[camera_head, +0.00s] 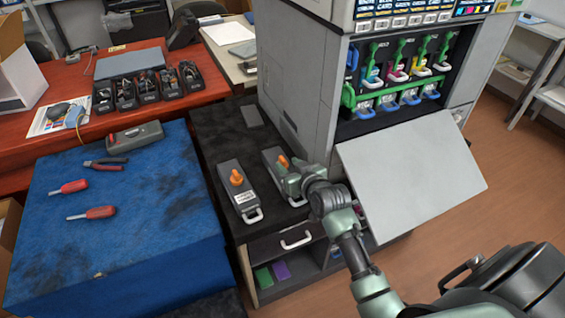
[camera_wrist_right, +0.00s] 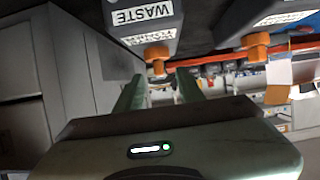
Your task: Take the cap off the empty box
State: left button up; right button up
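Two grey boxes with orange caps and white handles stand on a black-topped cabinet in the head view: a left box (camera_head: 239,196) and a right box (camera_head: 271,156). Their orange caps are the left cap (camera_head: 236,177) and the right cap (camera_head: 282,161). My right gripper (camera_head: 287,178) is at the right box, close to its cap, hiding part of that box. In the right wrist view, my right gripper (camera_wrist_right: 160,82) has its two green fingers apart, with an orange cap (camera_wrist_right: 157,57) between the tips. The box there (camera_wrist_right: 145,20) reads "WASTE". I cannot tell which box is empty. My left gripper is out of view.
A large printer (camera_head: 290,70) with an open grey flap (camera_head: 412,175) stands close on the right. A blue-covered table (camera_head: 140,230) on the left holds screwdrivers and pliers. A red desk (camera_head: 75,80) is behind. Bare cabinet top (camera_head: 212,128) lies behind the boxes.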

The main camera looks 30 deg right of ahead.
aim_at(285, 162)
jog(key=x, duration=0.5)
jog(key=shift+w+d, duration=0.1)
jog(key=shift+w, duration=0.15)
jog(key=shift+s, duration=0.1)
grip_shut()
